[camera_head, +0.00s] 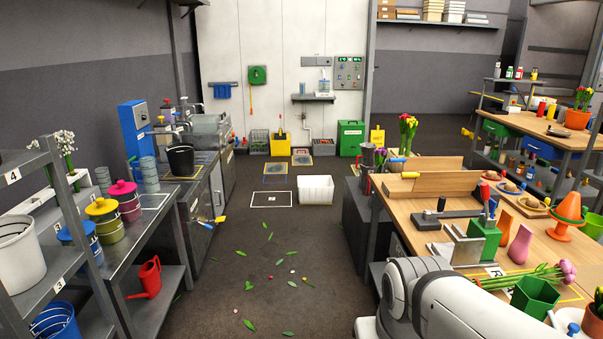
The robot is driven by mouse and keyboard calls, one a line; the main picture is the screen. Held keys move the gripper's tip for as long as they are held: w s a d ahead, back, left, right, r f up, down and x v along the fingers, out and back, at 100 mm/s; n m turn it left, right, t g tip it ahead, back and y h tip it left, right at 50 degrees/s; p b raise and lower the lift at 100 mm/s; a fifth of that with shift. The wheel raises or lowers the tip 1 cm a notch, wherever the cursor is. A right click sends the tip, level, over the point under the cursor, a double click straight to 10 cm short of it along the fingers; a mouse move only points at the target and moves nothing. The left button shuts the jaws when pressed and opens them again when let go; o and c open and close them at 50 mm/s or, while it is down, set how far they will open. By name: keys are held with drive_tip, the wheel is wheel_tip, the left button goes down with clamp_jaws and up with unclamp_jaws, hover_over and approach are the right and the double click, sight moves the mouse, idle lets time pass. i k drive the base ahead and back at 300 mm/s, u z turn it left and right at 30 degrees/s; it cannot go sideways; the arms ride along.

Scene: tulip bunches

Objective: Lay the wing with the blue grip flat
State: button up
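On the right workbench (560,255), wooden panels stand near its far end. One upright wooden panel (440,163) has a small blue grip (397,160) at its left end. In front of it, a second wooden panel (440,186) has an orange-yellow grip (410,175) near its top left. Which panel each grip is fixed to is hard to tell at this size. Both panels appear raised, not flat. My white arm shows at the bottom right, in front of the workbench. My gripper is outside the picture.
Near the panels lie a black tool (445,215), a metal bracket (455,247) and a green pot (484,238). Pink tulips (545,275) and a green hexagonal pot (535,296) are closer.

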sight(410, 165)
drive_tip(key=i, duration=2.9)
drive_tip(key=z, duration=0.15)
